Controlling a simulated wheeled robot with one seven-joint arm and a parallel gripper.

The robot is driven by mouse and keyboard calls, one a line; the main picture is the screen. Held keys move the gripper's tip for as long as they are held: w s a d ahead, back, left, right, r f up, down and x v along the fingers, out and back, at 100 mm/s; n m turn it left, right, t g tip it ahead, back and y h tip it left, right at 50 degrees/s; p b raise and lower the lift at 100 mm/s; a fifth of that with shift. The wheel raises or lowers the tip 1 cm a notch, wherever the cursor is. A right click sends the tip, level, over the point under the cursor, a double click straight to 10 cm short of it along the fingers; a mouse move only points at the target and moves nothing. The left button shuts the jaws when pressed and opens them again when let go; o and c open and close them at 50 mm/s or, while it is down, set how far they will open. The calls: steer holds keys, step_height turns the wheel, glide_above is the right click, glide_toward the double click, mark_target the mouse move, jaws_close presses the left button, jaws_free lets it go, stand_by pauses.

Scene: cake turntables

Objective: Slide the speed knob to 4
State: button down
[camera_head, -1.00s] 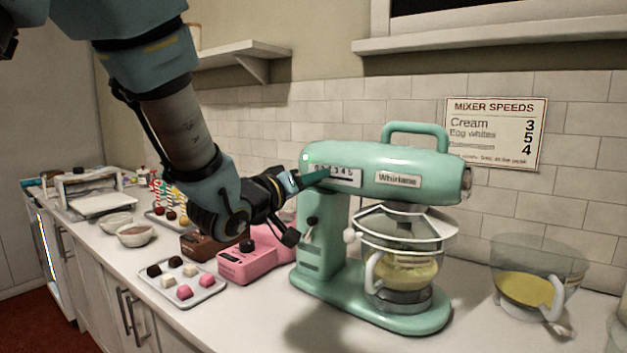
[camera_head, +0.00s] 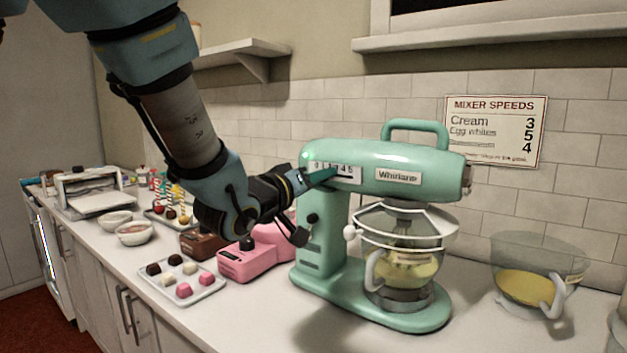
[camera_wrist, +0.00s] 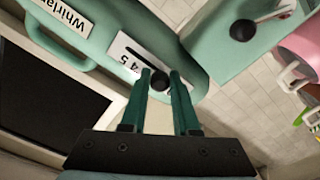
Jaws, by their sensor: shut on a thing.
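The mint-green stand mixer (camera_head: 400,165) stands on the counter. Its white speed plate (camera_head: 348,178) has a dark slot and a row of numbers; 3, 4 and 5 show right of my fingers in the head view. The plate also shows in the wrist view (camera_wrist: 122,52), with 4 and 5 readable. The round black speed knob (camera_wrist: 160,81) sits between my two green fingers there. My gripper (camera_head: 331,172) is shut on this knob at the plate, coming from the left. My fingers hide the knob in the head view, so its exact number is unclear.
A bowl (camera_head: 410,270) of yellow mix sits under the mixer head. A black lever knob (camera_head: 312,218) is on the mixer column. A pink machine (camera_head: 250,262) and a sweets tray (camera_head: 183,283) stand left. A wall sign (camera_head: 494,132) lists mixer speeds: 3, 5, 4.

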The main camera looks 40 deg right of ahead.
steer(key=s, duration=0.2)
steer(key=shift+s+d, duration=0.35)
steer(key=shift+s, duration=0.05)
steer(key=c, duration=0.8)
jaws_free()
steer(key=shift+o, duration=0.2)
steer(key=b+v, duration=0.6)
steer(key=v, duration=0.4)
steer(key=shift+a, duration=0.35)
